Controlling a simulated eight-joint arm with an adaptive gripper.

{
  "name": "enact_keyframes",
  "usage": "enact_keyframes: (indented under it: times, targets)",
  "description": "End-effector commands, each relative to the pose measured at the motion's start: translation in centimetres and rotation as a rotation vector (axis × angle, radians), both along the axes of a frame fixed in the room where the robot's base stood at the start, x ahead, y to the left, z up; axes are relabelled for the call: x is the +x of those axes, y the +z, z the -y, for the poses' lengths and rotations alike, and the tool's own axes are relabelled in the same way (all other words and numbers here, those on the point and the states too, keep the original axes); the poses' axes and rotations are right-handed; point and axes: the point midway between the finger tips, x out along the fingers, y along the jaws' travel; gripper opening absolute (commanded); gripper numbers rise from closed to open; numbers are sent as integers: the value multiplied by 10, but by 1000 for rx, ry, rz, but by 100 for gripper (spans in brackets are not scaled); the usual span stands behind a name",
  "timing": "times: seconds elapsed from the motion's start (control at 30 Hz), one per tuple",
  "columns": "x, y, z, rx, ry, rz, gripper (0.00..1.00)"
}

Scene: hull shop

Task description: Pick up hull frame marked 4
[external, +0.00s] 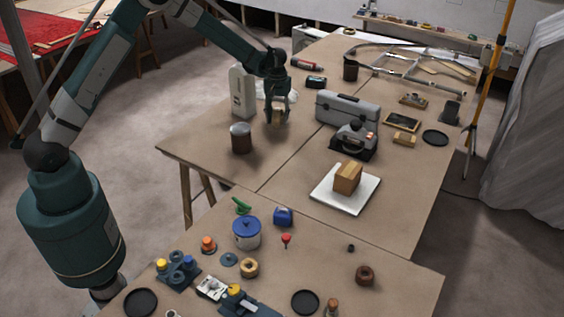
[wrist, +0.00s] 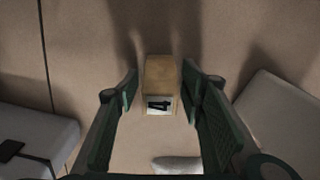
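The hull frame marked 4 (wrist: 159,75) is a small light wooden block with a dark "4" on a pale label. In the wrist view it stands between the two fingers of my gripper (wrist: 160,88), with a narrow gap visible on each side. My gripper is open around it, fingers pointing down. In the external view my gripper (external: 277,114) is low over the far table, and the block (external: 276,117) shows partly between the fingers. Its lower contact with the table is hard to make out.
A white upright container (external: 242,91) and a dark brown can (external: 241,138) stand left of my gripper. A grey toolbox (external: 347,108) stands to the right. Another wooden block (external: 347,177) sits on a white plate (external: 328,197). Bare tabletop lies in front of my gripper.

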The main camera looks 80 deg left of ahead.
Motion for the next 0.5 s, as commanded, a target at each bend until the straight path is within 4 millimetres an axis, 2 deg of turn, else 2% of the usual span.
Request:
enact_keyframes:
  times: [0.5]
  targets:
    - [0, 0, 0, 0, 0, 0, 39]
